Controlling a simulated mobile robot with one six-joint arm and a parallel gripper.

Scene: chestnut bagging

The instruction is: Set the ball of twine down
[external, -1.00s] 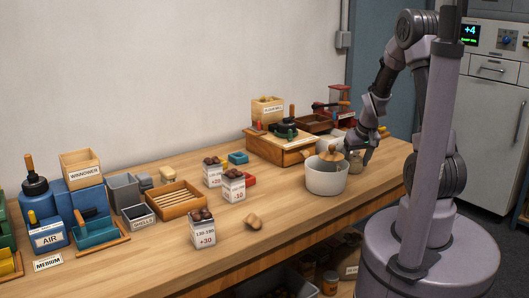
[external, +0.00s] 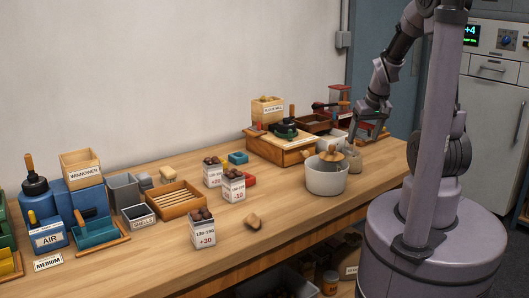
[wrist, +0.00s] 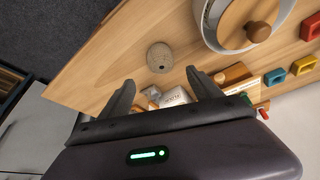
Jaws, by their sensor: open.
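The ball of twine (wrist: 160,57) is a beige-grey round ball with a small dark hole. It rests on the wooden bench.
The white pot (external: 326,181) with a wooden-knobbed lid stands beside the twine. A wooden stand (external: 278,148) with tools is behind.

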